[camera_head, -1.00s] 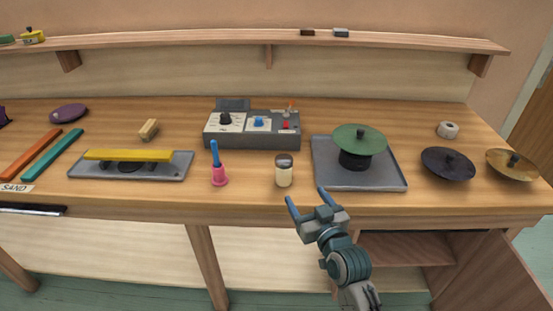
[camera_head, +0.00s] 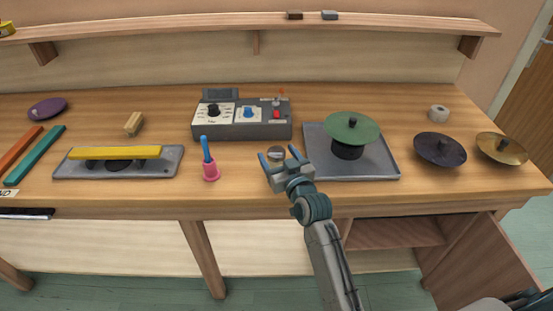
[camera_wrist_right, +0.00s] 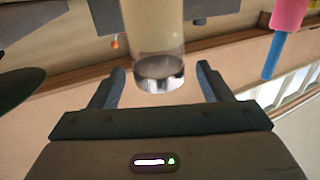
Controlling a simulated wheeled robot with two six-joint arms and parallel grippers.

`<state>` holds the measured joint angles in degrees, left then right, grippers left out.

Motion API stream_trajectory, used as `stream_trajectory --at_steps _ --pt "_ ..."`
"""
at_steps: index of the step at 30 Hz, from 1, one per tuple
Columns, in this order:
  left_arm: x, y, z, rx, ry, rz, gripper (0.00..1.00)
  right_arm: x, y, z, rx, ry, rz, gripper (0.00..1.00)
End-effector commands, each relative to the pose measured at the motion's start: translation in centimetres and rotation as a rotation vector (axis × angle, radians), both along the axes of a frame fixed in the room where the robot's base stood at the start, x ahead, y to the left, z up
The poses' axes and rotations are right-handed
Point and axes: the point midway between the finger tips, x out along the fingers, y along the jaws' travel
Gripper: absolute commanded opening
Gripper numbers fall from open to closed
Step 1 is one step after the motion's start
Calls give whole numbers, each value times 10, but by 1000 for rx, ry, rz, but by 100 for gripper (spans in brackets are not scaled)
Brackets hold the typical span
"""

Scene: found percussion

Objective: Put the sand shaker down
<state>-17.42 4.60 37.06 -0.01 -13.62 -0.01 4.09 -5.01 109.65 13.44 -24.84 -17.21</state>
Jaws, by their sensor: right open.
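The sand shaker (camera_head: 276,150), a small clear jar with pale filling and a dark metallic cap, stands on the wooden bench in the head view, mostly hidden behind my right gripper. My right gripper (camera_head: 278,156) is open, reaching in from the front edge of the bench. In the right wrist view, the shaker (camera_wrist_right: 155,30) is upside down in the picture, its cap lying between the two fingers (camera_wrist_right: 159,72). A gap shows on each side, so neither finger appears to touch it. My left gripper is out of view.
A grey tray (camera_head: 385,165) holding a green cymbal (camera_head: 351,128) is close on the right. Bare bench lies between shaker and front edge.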

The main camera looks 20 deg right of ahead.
Motion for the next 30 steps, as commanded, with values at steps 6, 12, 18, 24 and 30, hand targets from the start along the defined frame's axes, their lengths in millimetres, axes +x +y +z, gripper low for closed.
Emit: stream_trajectory --at_steps 6,12,18,24,30 --pt "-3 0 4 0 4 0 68 18 1 0 0 1 -1 72" --pt "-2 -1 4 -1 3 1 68 18 1 -1 0 0 -1 70" --pt "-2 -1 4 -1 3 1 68 17 1 -1 -1 0 -1 30" --pt "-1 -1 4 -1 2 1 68 17 1 0 -1 -1 -1 17" --pt "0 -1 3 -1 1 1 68 18 1 3 -1 -2 -1 17"
